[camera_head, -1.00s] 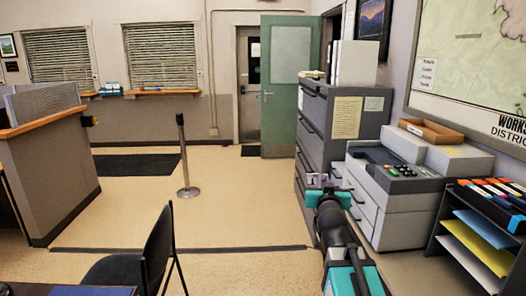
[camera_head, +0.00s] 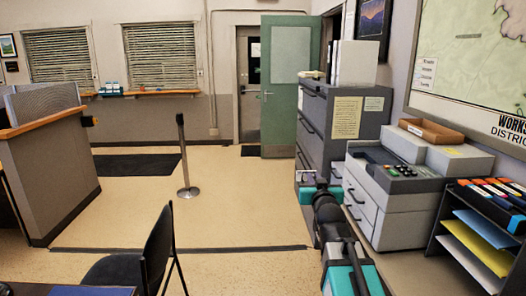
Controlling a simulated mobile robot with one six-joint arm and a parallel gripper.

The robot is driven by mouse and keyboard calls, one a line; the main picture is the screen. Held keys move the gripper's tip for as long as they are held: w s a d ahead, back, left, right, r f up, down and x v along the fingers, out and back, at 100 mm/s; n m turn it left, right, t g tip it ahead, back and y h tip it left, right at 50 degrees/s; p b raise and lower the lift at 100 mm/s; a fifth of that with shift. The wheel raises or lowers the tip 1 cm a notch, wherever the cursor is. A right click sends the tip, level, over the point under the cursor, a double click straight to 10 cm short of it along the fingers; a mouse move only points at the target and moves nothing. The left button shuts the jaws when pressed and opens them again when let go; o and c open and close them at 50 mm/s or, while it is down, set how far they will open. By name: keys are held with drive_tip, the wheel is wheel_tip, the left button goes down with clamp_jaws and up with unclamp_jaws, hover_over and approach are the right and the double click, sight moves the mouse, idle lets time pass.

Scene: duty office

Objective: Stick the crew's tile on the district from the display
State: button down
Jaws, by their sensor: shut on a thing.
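My gripper (camera_head: 320,181) is low in the middle right, beside the grey cabinet and the copier. It is seen from behind, with teal parts at its end. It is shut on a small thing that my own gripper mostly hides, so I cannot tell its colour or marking. The district map (camera_head: 470,50) hangs on the right wall, cut off by the picture edge, with a small white legend (camera_head: 426,74) at its lower left. Its lettering below reads partly "WORKS" and "DISTRIC". My gripper is well apart from the map. I cannot make out a display naming a district.
A grey copier (camera_head: 405,215) with a brown tray (camera_head: 431,131) on top stands below the map. A rack (camera_head: 465,235) with coloured papers is at the lower right. A grey cabinet (camera_head: 318,130) stands behind.

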drive_tip(key=shift+a, duration=0.1)
drive_tip(key=shift+s+d, duration=0.15)
drive_tip(key=shift+d, duration=0.2)
drive_tip(key=shift+s+d+f+m+h, duration=0.5)
drive_tip(key=shift+s+d+m+h, duration=0.8)
drive_tip(key=shift+d, duration=1.5)
drive_tip(key=shift+n+y, duration=0.6)
drive_tip(key=shift+n, duration=0.2)
drive_tip(key=shift+w+a+r, duration=0.1)
drive_tip(key=shift+w+a, duration=0.25)
drive_tip(key=shift+a, duration=0.25)
drive_tip(key=shift+w+a+r, duration=0.1)
drive_tip(key=shift+w+a, duration=0.2)
drive_tip(key=shift+a, duration=0.35)
drive_tip(key=shift+w+a, duration=0.35)
drive_tip(key=shift+a, duration=0.25)
drive_tip(key=shift+w+f, duration=0.15)
